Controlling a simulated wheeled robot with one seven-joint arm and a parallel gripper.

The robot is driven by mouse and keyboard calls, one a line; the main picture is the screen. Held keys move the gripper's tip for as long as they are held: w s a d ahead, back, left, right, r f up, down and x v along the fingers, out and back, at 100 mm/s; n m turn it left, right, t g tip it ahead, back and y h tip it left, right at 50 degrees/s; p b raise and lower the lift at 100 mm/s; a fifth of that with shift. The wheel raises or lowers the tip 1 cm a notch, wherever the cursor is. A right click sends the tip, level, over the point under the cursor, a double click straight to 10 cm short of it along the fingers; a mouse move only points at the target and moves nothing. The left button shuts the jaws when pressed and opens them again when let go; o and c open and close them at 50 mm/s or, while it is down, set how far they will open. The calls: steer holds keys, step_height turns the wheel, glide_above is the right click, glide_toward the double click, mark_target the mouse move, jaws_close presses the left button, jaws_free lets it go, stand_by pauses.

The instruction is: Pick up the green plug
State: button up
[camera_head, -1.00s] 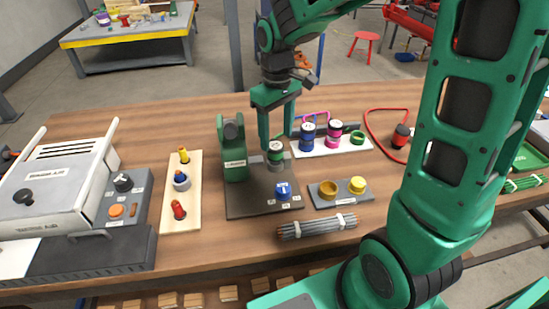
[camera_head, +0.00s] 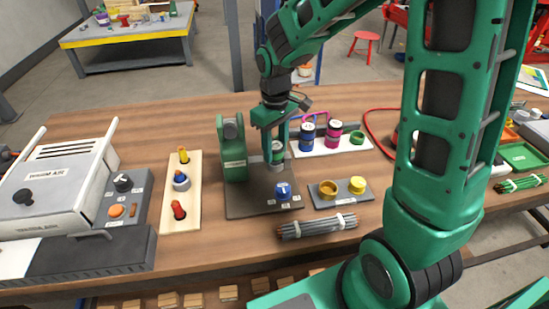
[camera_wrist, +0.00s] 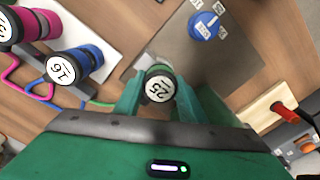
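The green plug (camera_wrist: 160,86) has a dark body with a green band and a white top marked 25. It stands upright on the dark plate beside a green upright block (camera_head: 234,160). In the head view the green plug (camera_head: 278,153) is partly hidden by my gripper. My gripper (camera_head: 273,150) points down over it. In the wrist view my gripper's fingers (camera_wrist: 160,92) lie on either side of the plug's top, very close to it. I cannot tell whether they touch it.
A blue plug (camera_head: 307,137) and a pink plug (camera_head: 333,133) stand close by on a white board with a green ring (camera_head: 357,137). A blue knob (camera_head: 283,190) is in front on the dark plate (camera_head: 247,205). A yellow-cup block (camera_head: 342,200) lies to the right.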

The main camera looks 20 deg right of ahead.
steer(key=shift+c, duration=0.5)
steer(key=shift+r, duration=0.25)
step_height(320, 180, up, 9)
steer(key=shift+r, duration=0.3)
